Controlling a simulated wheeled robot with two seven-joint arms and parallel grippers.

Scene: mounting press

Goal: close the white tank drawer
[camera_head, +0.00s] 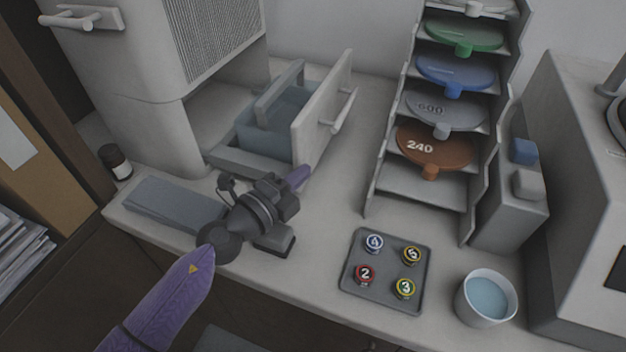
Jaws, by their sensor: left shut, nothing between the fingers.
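The white tank drawer (311,128) stands pulled out from the lower part of the white cabinet (142,132) at the back left. Its front panel carries a bar handle (344,110) on the right-hand face. A bluish tank (268,134) sits in the drawer behind the panel. My left gripper (299,178) is shut and empty, with its purple fingertips close to the lower near end of the drawer front. I cannot tell whether they touch it. My right gripper is not in view.
A rack of coloured discs (430,148) stands right of the drawer. A grey tray (357,285) with several numbered pieces and a white cup (485,299) of bluish liquid lie in front. A small dark bottle (114,162) stands left. Bare counter lies between drawer and rack.

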